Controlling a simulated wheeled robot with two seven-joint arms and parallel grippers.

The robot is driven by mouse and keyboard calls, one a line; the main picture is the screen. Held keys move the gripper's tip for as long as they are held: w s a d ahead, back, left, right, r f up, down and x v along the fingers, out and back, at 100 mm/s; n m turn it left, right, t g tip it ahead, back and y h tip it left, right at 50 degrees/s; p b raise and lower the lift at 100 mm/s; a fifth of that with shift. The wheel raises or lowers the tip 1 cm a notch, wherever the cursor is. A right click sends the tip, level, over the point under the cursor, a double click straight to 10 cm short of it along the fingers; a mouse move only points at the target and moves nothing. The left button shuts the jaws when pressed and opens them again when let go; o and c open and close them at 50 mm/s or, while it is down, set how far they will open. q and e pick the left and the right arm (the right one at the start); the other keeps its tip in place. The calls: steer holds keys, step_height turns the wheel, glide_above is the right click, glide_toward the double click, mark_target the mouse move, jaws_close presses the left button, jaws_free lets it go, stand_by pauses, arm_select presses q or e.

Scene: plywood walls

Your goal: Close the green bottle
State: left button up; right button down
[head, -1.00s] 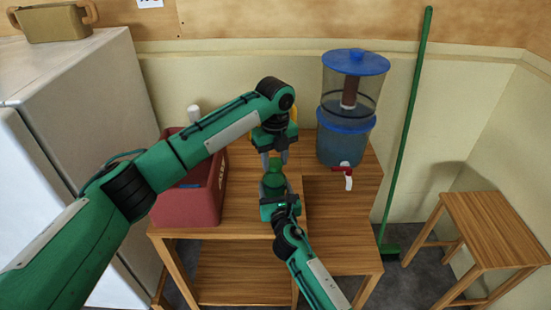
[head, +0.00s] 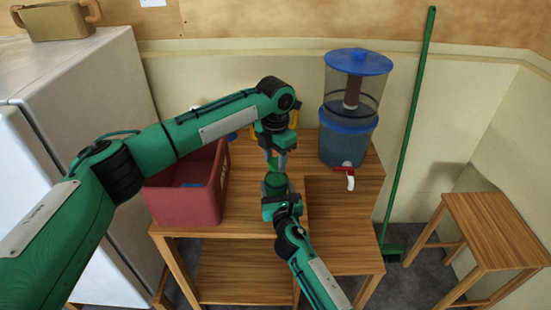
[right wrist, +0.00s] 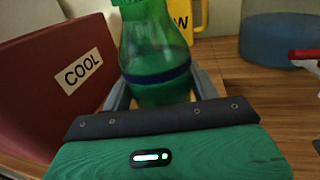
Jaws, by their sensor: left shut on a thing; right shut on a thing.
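The green bottle (head: 275,182) stands upright above the front part of the table. My right gripper (head: 276,197) is shut around its lower body; in the right wrist view the bottle (right wrist: 152,50) has a dark blue band and its top is cut off by the frame. My left gripper (head: 276,163) points down just above the bottle and is shut on a small green thing (head: 272,163), which looks like the cap. Whether that piece touches the bottle's mouth I cannot tell.
A red crate (head: 190,205) marked COOL stands left on the wooden table (head: 340,225). A water dispenser (head: 347,145) with a red and white tap stands at the back right. A yellow mug (right wrist: 190,12) is behind the bottle. A green broom (head: 409,150) leans right of the table.

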arm_select(q)
steer(key=o, duration=0.9)
steer(key=shift+o, duration=0.2)
steer(key=shift+r, duration=2.3)
steer(key=shift+c, duration=0.2)
